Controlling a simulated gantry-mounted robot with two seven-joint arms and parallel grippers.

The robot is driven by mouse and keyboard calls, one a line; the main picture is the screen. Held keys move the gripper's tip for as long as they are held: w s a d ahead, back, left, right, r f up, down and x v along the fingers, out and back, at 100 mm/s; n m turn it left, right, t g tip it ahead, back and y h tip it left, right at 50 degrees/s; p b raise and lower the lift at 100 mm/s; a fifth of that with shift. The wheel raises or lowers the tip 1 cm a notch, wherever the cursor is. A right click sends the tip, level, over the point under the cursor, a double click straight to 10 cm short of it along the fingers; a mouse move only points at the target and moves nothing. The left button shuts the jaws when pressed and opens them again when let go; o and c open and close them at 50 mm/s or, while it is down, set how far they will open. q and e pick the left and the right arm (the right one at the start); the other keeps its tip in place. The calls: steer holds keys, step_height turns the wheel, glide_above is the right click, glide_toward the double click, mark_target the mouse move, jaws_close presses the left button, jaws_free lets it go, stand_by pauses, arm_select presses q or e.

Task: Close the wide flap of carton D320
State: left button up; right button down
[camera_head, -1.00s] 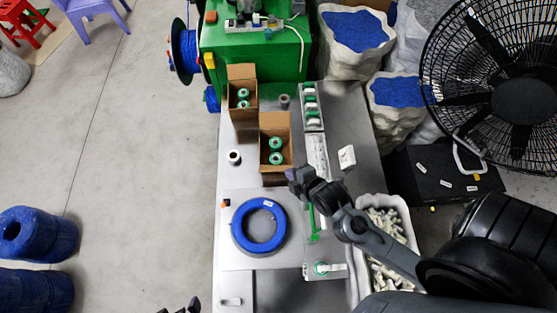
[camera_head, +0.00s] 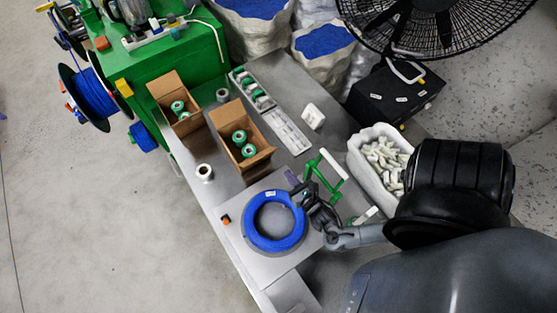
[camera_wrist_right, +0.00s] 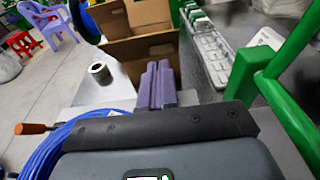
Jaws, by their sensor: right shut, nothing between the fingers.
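Two brown open-topped cartons, a far one (camera_head: 161,88) and a nearer one (camera_head: 227,115), stand on the grey bench with green-ended spools inside. A flap (camera_head: 259,161) stands out at the near end of the nearer carton. No label is readable, so I cannot tell which is D320. My right gripper (camera_head: 293,179) is shut and empty, beside the blue cable coil and apart from the nearer carton in the head view. In the right wrist view its purple fingers (camera_wrist_right: 158,84) show in front of the nearer carton (camera_wrist_right: 139,50) and hide part of it. My left gripper is out of view.
The blue cable coil (camera_head: 254,235) lies on a pale plate. A green frame (camera_head: 325,176) stands right of my right gripper. A small spool (camera_head: 205,172) stands left of the nearer carton. White trays (camera_head: 290,132) and a bin of white parts (camera_head: 365,165) are to the right.

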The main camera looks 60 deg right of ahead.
steer(key=x, duration=0.9)
steer(key=shift+w, duration=0.45)
